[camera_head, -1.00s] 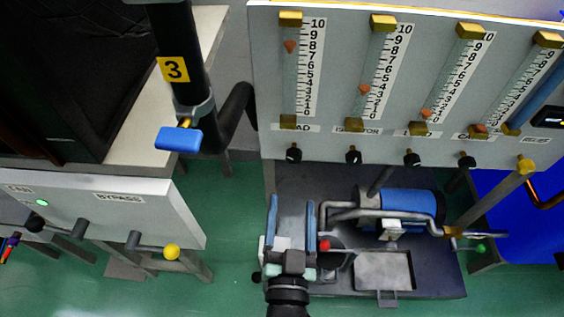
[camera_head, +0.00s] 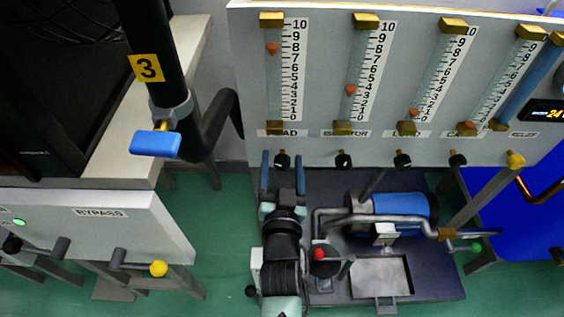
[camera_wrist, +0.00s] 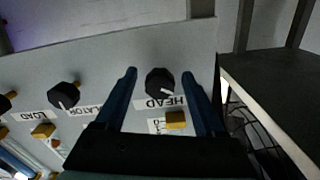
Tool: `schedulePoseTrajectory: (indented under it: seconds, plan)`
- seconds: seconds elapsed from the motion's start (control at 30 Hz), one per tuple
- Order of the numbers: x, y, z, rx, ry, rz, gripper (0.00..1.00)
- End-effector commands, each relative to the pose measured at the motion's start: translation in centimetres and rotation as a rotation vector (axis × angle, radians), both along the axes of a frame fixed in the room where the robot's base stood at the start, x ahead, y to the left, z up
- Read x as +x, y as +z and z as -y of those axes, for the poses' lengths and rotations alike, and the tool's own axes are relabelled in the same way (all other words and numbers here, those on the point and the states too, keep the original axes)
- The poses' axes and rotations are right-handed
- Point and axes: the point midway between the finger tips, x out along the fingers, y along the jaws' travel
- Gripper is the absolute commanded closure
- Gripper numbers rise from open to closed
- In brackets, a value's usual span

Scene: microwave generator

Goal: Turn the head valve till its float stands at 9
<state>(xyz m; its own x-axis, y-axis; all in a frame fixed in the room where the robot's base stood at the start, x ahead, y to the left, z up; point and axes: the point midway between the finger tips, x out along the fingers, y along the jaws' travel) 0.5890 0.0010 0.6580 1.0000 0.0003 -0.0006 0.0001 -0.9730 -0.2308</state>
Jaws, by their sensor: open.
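The head valve is a black knob (camera_head: 282,160) with a white pointer mark, below the leftmost gauge tube on the grey panel. The orange head float (camera_head: 272,48) stands at about 8 on its scale (camera_head: 290,70). My gripper (camera_head: 282,168) is open, its two blue fingers pointing up at the panel just below the knob. In the wrist view the knob (camera_wrist: 160,84) shows between the open fingers (camera_wrist: 159,74), above the upside-down HEAD label (camera_wrist: 160,102). I cannot tell whether the fingertips reach around it.
Similar knobs, such as the isolator knob (camera_head: 343,159), sit to the right under their own gauges. A blue-handled valve (camera_head: 155,144) on a black pipe and a bypass box (camera_head: 90,225) stand left. A blue pump (camera_head: 405,207) with pipes lies below the panel.

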Motion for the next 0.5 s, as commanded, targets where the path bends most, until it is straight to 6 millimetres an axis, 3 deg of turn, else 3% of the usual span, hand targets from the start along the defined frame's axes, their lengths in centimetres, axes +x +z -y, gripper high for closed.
schedulePoseTrajectory:
  seconds: [0.3, 0.5]
  plan:
    - [0.25, 0.01, 0.01, 0.001, 0.0, 0.0, 0.29]
    - [0.24, 0.01, 0.0, 0.001, 0.0, 0.0, 0.63]
